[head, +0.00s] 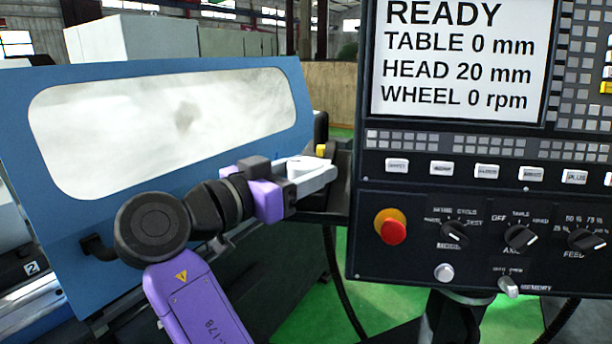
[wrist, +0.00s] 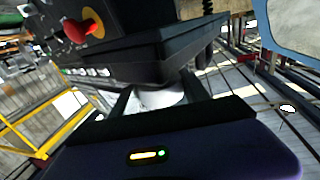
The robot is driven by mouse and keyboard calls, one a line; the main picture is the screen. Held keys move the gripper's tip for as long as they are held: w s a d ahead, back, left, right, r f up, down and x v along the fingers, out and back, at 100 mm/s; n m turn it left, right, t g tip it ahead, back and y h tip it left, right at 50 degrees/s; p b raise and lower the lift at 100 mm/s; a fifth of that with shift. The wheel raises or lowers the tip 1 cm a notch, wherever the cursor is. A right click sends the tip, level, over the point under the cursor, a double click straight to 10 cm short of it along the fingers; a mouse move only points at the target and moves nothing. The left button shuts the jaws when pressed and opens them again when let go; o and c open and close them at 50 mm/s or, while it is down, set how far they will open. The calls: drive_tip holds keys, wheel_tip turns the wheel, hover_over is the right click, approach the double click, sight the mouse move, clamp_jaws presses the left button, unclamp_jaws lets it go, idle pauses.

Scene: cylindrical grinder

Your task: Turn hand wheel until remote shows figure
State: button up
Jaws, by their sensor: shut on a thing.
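The control panel's screen (head: 460,55) reads READY, TABLE 0 mm, HEAD 20 mm, WHEEL 0 rpm. My gripper (head: 312,172) is left of the panel, shut on a pale thing (head: 304,164). In the wrist view a pale rounded thing (wrist: 160,97) sits between the fingers, against a black box (wrist: 145,58). It may be the hand wheel; its face and marks are hidden. A small yellow part (head: 321,150) shows just behind the gripper and may belong to the remote. No figure on a remote can be read.
The panel carries a red stop button (head: 392,228), rotary switches (head: 520,237) and a row of white keys (head: 441,168). A blue machine cover with a window (head: 170,112) stands left, behind my arm. Green floor (head: 310,300) shows below. A yellow railing (wrist: 45,135) shows in the wrist view.

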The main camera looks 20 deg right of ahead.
sight(293, 177)
drive_tip(key=shift+f, duration=0.15)
drive_tip(key=o, duration=1.4)
drive_tip(key=shift+d, duration=0.1)
drive_tip(key=shift+c, duration=0.2)
drive_tip(key=b+v, duration=0.1)
drive_tip(key=v, duration=0.6)
drive_tip(key=shift+s+a, duration=0.1)
drive_tip(key=shift+a, duration=0.3)
